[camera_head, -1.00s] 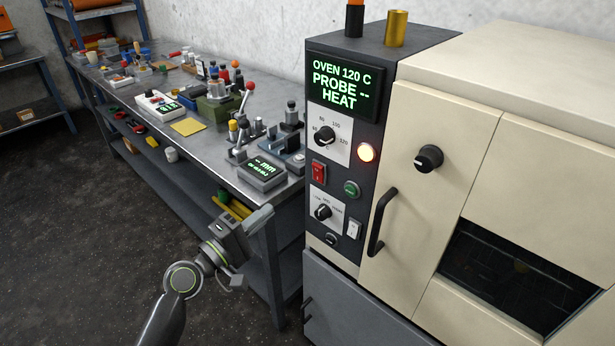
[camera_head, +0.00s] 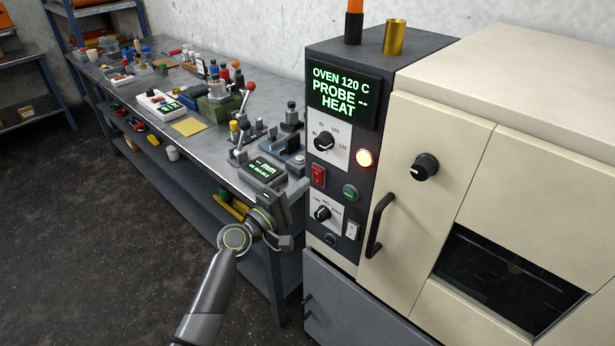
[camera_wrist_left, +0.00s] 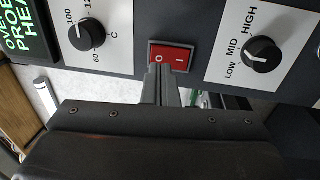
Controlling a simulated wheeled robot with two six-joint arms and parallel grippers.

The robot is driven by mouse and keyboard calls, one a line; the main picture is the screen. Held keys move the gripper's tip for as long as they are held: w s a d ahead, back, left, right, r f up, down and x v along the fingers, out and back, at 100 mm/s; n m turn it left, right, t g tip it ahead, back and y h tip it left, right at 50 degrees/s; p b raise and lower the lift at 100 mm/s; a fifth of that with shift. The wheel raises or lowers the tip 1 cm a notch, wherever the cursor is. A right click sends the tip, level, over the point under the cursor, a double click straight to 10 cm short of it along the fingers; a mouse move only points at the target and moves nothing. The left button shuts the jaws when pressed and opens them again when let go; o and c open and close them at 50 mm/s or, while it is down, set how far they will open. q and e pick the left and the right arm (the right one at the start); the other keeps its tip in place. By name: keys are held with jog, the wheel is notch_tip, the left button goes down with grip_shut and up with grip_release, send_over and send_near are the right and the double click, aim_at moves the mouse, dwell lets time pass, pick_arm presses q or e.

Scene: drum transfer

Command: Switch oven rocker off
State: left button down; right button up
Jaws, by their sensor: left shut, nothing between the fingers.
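The red rocker (camera_head: 318,176) sits on the oven's dark control panel, below the temperature dial. In the left wrist view the rocker (camera_wrist_left: 171,57) shows an O mark on its left half and an I mark on its right half. My left gripper (camera_head: 303,187) is shut and empty, close in front of the panel just below and left of the rocker. In the left wrist view its fingertips (camera_wrist_left: 160,74) overlap the lower edge of the rocker near the O half; I cannot tell whether they touch it. The display (camera_head: 343,92) reads OVEN 120 C, PROBE --, HEAT. My right gripper is not in view.
A lit lamp (camera_head: 364,158), a green button (camera_head: 350,193), a LOW-MID-HIGH knob (camera_head: 322,213) and a white rocker (camera_head: 352,230) surround the red rocker. A door handle (camera_head: 380,224) stands out to the right. The cluttered workbench (camera_head: 215,150) is at the left.

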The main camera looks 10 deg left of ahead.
aim_at(316, 173)
pick_arm(q)
jog(key=shift+x, duration=1.4)
jog(key=r+p, duration=0.1)
jog(key=p, duration=0.3)
jog(key=shift+w+d+g, duration=0.1)
jog(key=shift+w+g, duration=0.05)
jog(key=shift+g, duration=0.25)
jog(key=shift+f, duration=0.25)
